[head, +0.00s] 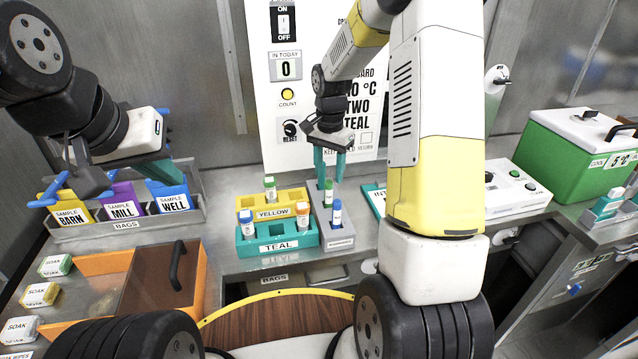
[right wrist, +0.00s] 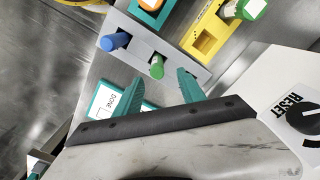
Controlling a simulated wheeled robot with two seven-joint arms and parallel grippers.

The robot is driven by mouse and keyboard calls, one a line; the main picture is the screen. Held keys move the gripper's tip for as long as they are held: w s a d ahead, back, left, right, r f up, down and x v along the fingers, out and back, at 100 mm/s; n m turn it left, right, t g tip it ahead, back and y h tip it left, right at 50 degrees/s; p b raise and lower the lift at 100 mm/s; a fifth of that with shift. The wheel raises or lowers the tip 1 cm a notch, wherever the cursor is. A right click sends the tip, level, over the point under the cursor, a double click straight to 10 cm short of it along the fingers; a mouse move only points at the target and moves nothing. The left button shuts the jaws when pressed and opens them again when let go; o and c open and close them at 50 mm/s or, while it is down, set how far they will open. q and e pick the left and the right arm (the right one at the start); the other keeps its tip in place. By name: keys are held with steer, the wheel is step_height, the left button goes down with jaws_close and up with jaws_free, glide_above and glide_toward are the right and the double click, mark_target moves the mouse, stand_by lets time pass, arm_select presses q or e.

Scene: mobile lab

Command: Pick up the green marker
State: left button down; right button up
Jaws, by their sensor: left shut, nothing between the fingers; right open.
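The green marker (head: 328,191) stands upright in the grey holder (head: 333,231), beside a blue marker (head: 337,212). The right wrist view also shows the green marker (right wrist: 157,68), the blue marker (right wrist: 115,42) and the holder (right wrist: 185,68). My right gripper (head: 329,168) is open, with teal fingers pointing down over the green marker. In the right wrist view its fingertips (right wrist: 154,83) lie on either side of the marker's top; I cannot tell if they touch it. My left gripper (head: 50,190) is shut and empty at the left, by the sample bags.
Yellow and teal vial racks (head: 277,248) stand just left of the holder. A bag bin (head: 125,226) and an orange-framed box (head: 190,300) are further left. A control panel (head: 300,100) stands behind my right gripper. A green cooler (head: 570,155) is at the right.

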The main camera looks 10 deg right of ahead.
mark_target(328, 195)
steer(key=f, duration=0.8)
steer(key=shift+s+f, duration=0.2)
steer(key=shift+s, duration=0.1)
jaws_close()
